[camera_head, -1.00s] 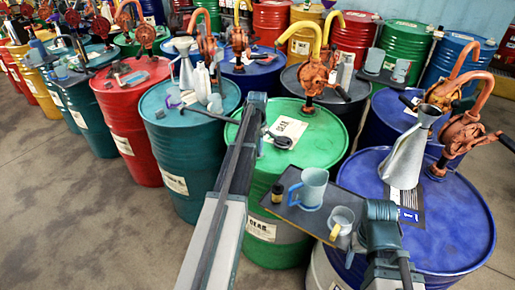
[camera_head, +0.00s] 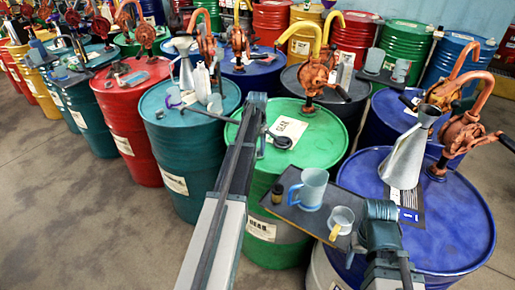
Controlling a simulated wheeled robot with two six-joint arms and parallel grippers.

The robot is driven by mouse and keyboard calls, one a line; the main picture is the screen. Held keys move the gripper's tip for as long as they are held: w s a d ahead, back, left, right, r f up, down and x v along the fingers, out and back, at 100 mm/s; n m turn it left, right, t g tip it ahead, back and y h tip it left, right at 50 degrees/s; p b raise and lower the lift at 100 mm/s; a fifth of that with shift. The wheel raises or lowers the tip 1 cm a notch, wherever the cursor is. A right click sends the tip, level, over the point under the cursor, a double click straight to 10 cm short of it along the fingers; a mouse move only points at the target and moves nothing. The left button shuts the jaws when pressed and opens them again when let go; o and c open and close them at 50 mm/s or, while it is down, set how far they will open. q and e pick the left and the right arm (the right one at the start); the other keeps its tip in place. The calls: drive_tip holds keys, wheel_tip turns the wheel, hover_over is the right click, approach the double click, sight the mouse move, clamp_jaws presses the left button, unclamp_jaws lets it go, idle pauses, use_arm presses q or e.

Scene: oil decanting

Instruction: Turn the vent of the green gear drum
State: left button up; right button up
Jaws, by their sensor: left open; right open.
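The green gear drum (camera_head: 330,135) stands upright in the middle, with a GEAR label on its side. A small round black fitting (camera_head: 282,142), which looks like its vent, sits on the lid towards the front left. My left gripper (camera_head: 256,108) is over the left part of this lid, just left of the fitting. It is open; its fingertips are hard to make out and any contact is unclear. My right gripper (camera_head: 381,212) is open over the front edge of the blue drum (camera_head: 460,225), beside a grey tray; its fingers are largely hidden.
An orange pump (camera_head: 315,80) with a yellow spout stands on the green lid. Open floor lies left.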

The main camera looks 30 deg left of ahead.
sight(258, 149)
use_arm(q)
wheel_tip(258, 149, up, 14)
drive_tip(key=p, duration=1.3)
drive_tip(key=shift+p, duration=0.35)
drive_tip(key=shift+f, duration=0.15)
drive_tip(key=s+d+n, duration=0.2)
drive_tip(key=s+d, duration=2.1)
drive_tip(key=d, duration=0.4)
drive_tip(key=s+d+f+m+y+b, duration=0.1)
drive_tip(key=s+d+f+m+b, duration=0.3)
drive_tip(key=d, duration=0.6)
wheel_tip(258, 149, down, 2)
drive_tip(key=b, duration=0.2)
drive_tip(key=shift+s+f+b, duration=0.2)
drive_tip(key=shift+s+b, duration=0.1)
drive_tip(key=shift+s, duration=0.1)
drive_tip(key=shift+d, duration=0.1)
